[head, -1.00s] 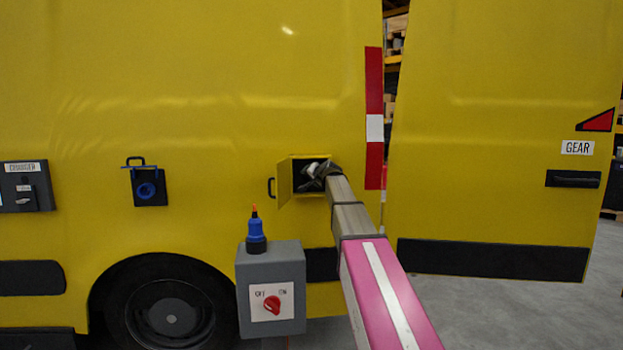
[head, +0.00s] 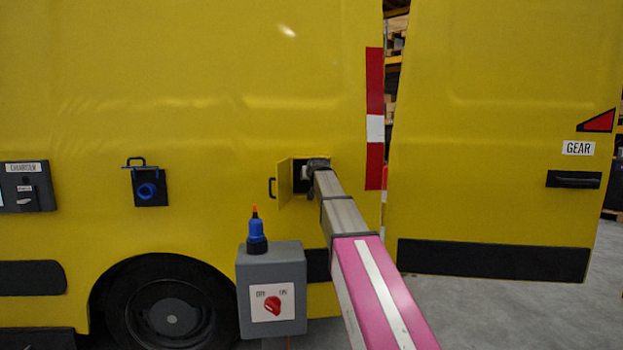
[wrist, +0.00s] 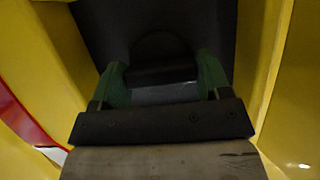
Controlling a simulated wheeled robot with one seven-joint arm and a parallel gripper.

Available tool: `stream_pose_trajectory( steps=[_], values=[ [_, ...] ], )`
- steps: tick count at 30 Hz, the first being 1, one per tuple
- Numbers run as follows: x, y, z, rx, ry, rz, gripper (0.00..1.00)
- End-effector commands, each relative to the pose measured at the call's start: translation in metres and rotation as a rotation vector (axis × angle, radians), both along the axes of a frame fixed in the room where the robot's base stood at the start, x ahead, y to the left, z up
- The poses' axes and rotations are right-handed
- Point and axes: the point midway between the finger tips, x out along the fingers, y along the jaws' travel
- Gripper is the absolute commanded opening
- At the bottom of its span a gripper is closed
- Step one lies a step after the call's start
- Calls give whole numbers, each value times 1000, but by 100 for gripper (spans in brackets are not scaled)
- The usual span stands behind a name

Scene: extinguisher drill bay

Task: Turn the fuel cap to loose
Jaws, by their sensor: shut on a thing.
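The fuel cap (wrist: 164,50) is a dark round shape in the dark recess, seen in the wrist view with a dark raised bar between the green fingers. My gripper (wrist: 161,74) is shut on the fuel cap, one finger on each side of the bar. In the head view my gripper (head: 313,166) reaches into the small filler recess in the yellow van's side. The cap is hidden there behind my gripper. I see no turn marks, so its angle is unclear.
The yellow filler flap (head: 286,184) stands open at the left of the recess. A grey switch box (head: 272,312) with a red knob and a blue bottle (head: 257,229) on top stands in front, left of my arm. The van's door (head: 497,140) is ajar on the right.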

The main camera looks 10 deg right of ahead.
Motion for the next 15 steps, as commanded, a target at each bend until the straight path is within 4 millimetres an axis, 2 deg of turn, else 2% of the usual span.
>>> stream_pose_trajectory(
  steps=[15],
  values=[
    [-1,0,-1,-52,2,0,47]
  ],
)
